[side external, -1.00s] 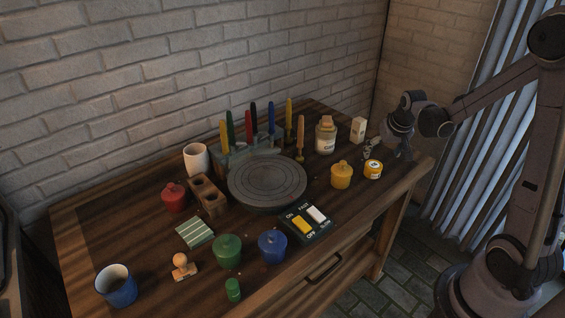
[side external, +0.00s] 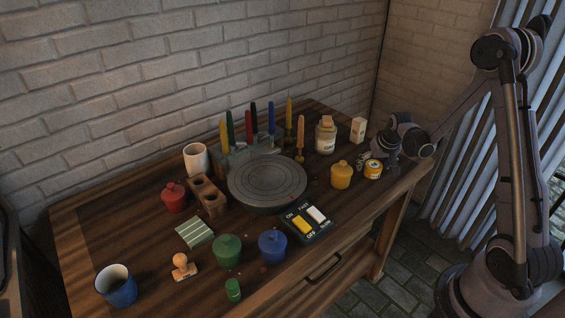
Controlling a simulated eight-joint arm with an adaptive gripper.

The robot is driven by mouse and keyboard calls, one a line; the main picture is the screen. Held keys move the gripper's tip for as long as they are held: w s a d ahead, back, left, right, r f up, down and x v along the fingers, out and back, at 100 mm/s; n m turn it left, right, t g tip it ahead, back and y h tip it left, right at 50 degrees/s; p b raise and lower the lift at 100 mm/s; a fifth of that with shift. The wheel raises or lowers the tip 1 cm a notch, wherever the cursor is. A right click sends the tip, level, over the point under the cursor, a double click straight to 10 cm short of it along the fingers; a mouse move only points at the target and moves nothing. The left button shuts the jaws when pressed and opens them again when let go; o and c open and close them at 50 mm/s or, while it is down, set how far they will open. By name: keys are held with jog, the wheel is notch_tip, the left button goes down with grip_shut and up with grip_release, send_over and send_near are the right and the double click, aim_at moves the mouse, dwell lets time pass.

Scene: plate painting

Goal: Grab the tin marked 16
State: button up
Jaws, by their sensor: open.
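A small yellow tin with a pale lid (side external: 373,169) stands near the right end of the wooden table; its marking is too small to read. My gripper (side external: 365,160) is low over the table at the tin's back left, with its fingers open and pointing left. The fingers are small in the picture, and I cannot tell whether they touch the tin. Nothing shows between them.
A yellow lidded pot (side external: 341,175) stands close left of the tin. A white box (side external: 358,130) and a glue bottle (side external: 326,136) stand behind. The round turntable (side external: 267,182) fills the middle. A switch box (side external: 306,222) sits in front.

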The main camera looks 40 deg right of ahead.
jog(key=shift+f, duration=0.2)
jog(key=shift+c, duration=0.3)
jog(key=c, duration=1.3)
jog(key=shift+r, duration=0.1)
